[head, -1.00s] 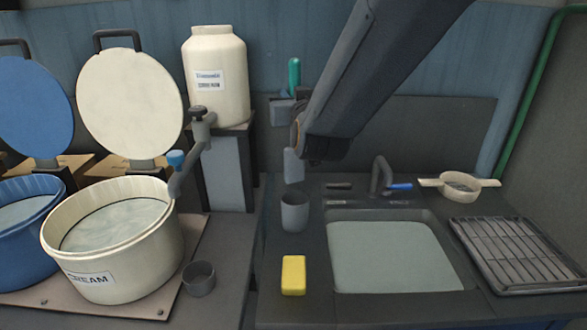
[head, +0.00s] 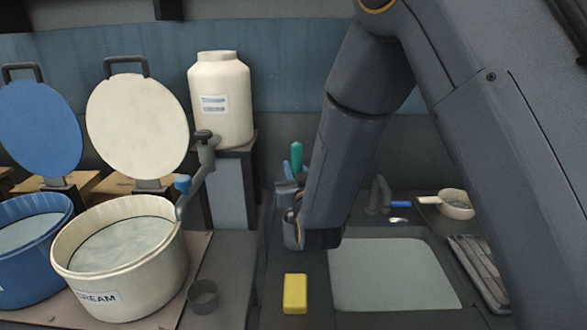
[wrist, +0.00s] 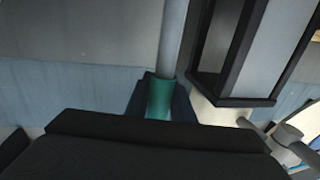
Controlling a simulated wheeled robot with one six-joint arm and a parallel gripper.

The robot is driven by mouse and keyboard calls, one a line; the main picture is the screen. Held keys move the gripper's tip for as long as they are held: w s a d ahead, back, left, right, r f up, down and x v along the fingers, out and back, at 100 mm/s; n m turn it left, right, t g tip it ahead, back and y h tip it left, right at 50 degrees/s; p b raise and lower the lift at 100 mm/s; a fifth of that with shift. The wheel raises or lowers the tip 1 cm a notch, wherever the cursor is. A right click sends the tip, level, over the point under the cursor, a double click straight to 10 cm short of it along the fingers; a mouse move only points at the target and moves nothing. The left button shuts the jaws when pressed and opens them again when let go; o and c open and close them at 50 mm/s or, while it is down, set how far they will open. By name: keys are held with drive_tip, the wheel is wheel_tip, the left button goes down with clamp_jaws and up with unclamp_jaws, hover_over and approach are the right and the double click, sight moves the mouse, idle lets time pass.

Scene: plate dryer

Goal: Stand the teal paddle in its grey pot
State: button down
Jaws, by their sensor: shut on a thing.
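The teal paddle's handle (head: 296,157) stands up above my gripper (head: 287,187) in the head view, close to vertical. In the wrist view the teal handle (wrist: 159,98) sits between the two fingers of my gripper (wrist: 161,88), which is shut on it. A grey shaft (wrist: 172,35) runs away from the handle there.
The sink (head: 390,275) is to the right, with a white strainer (head: 456,204) and a rack (head: 478,265) beyond. A cream vat (head: 120,268) and a small dark cup (head: 203,296) stand left.

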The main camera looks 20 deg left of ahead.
drive_tip(key=shift+f, duration=0.3)
drive_tip(key=c, duration=1.5)
unclamp_jaws()
drive_tip(key=shift+f, duration=0.1)
drive_tip(key=shift+c, duration=0.2)
drive_tip(key=shift+s+r, duration=0.1)
drive_tip(key=shift+r, duration=0.2)
drive_tip(key=b+v, duration=0.4)
drive_tip(key=v, duration=0.8)
drive_tip(key=shift+d, duration=0.15)
